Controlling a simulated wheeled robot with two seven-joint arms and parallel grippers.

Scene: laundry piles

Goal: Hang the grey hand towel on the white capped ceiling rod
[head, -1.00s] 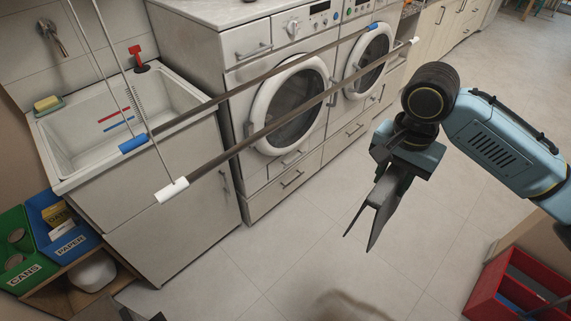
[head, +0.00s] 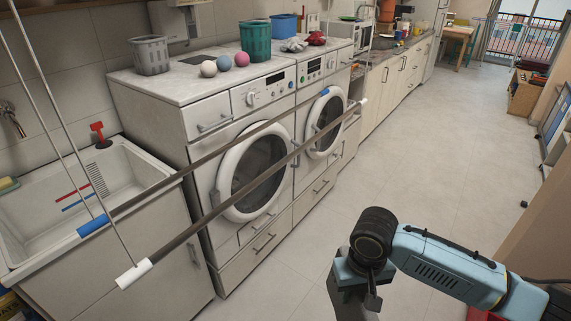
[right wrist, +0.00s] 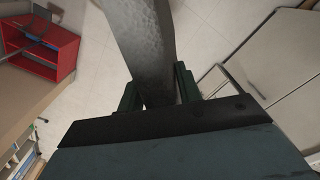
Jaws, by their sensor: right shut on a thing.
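The grey hand towel (right wrist: 148,45) is a narrow, textured grey strip between the fingers of my right gripper (right wrist: 158,88) in the right wrist view. In the head view my right gripper (head: 362,292) is at the bottom, right of the rods, and is shut on the towel; the picture's lower edge cuts off what hangs below. The white capped ceiling rod (head: 240,192) runs slanting from a near white cap (head: 133,274) to a far white cap (head: 362,102). It is bare, and the right gripper is apart from it. My left gripper is not in view.
A second rod with blue caps (head: 92,226) runs parallel behind the white capped one. Thin hanger wires rise at the left. Behind are a sink (head: 110,185) and washing machines (head: 250,175) with baskets and balls on top. The floor (head: 400,180) to the right is clear.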

